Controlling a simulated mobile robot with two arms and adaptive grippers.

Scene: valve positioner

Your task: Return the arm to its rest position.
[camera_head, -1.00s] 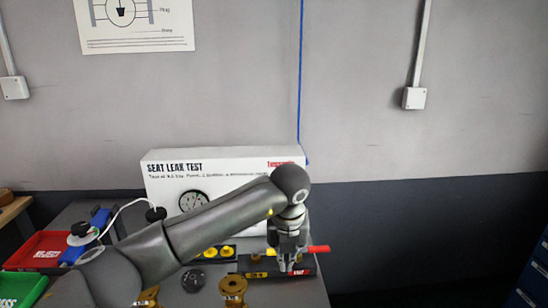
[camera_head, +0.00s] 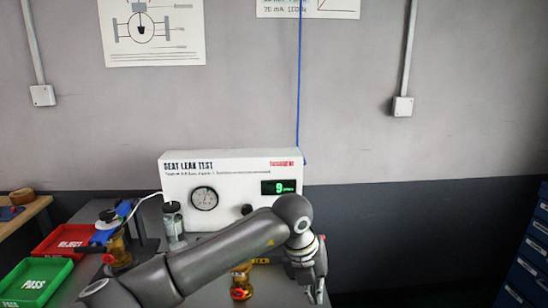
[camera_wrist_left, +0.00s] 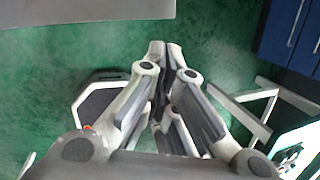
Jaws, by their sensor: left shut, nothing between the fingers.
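My left arm (camera_head: 215,262) comes in from the lower left of the head view and reaches across the bench. Its gripper (camera_head: 318,296) points down at the bench's right end. In the left wrist view the fingers of the gripper (camera_wrist_left: 160,62) are together with nothing between them, above a green floor. The seat leak test box (camera_head: 235,165) stands behind the arm, with a round gauge and a lit green display. My right gripper is not in view.
A red reject tray (camera_head: 65,240) and a green pass tray (camera_head: 38,280) are at the left. A brass part with a blue top (camera_head: 117,245) stands beside them. Blue drawers (camera_head: 528,255) are at the far right. Floor right of the bench looks clear.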

